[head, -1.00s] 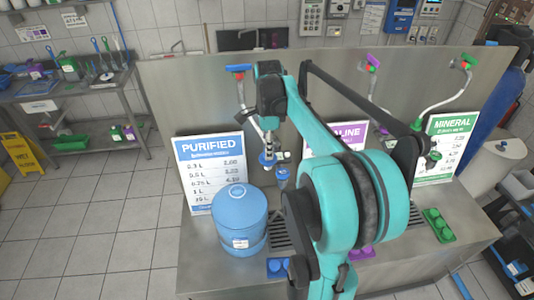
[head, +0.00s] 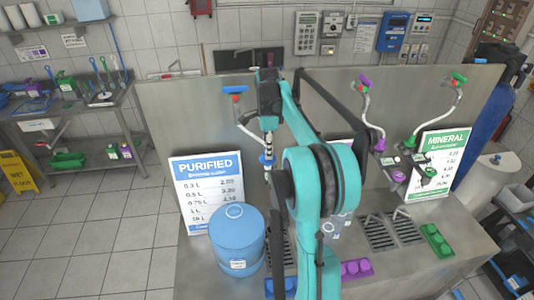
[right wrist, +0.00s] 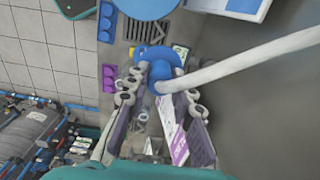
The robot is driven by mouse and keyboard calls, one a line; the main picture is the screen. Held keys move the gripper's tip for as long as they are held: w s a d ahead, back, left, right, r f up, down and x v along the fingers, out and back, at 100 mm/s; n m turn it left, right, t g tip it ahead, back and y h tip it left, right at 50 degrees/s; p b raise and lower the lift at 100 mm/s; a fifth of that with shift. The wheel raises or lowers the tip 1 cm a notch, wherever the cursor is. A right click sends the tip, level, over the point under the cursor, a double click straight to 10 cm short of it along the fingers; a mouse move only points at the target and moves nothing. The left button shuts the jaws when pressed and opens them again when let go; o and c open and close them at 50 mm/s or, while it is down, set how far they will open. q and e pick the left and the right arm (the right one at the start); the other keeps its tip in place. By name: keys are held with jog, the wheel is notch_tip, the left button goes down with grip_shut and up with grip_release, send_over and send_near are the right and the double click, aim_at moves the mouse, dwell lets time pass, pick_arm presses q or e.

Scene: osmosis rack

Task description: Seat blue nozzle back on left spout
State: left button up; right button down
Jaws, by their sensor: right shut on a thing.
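The blue nozzle (head: 266,159) shows small at the lower end of the left spout (head: 249,132), a pale curved tube with a red-and-blue tap at its top. In the right wrist view the blue nozzle (right wrist: 163,76) sits between the fingers of my right gripper (right wrist: 160,88), which is shut on it. The white spout tube (right wrist: 240,63) comes in from the right and meets the nozzle in that view. I cannot tell whether the nozzle is fully on the tube. In the head view my right gripper (head: 268,165) is partly hidden by its own arm. My left gripper is not in view.
A blue water jug (head: 237,240) and the PURIFIED sign (head: 208,185) stand left of the gripper. Purple (head: 380,146) and green (head: 410,142) nozzles hang on the other spouts. A steel back panel (head: 180,115) rises behind. Drain grates (head: 377,235) lie on the counter at right.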

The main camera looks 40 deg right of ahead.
jog(key=shift+w+d, duration=0.3)
jog(key=shift+d, duration=0.05)
jog(key=shift+w+d+r, duration=0.1)
jog(key=shift+w+d, duration=0.25)
jog(key=shift+d, duration=0.05)
jog(key=w+d+p, duration=0.8)
jog(key=d, duration=0.1)
jog(key=shift+w+d, duration=0.25)
jog(key=shift+w, duration=0.1)
dwell(0.4)
dwell(0.4)
notch_tip(320, 180, down, 9)
jog(key=b, duration=0.6)
jog(key=shift+f, duration=0.2)
dwell(1.2)
jog(key=shift+f, duration=0.15)
jog(key=shift+f+b, duration=0.15)
jog(key=shift+b, duration=0.2)
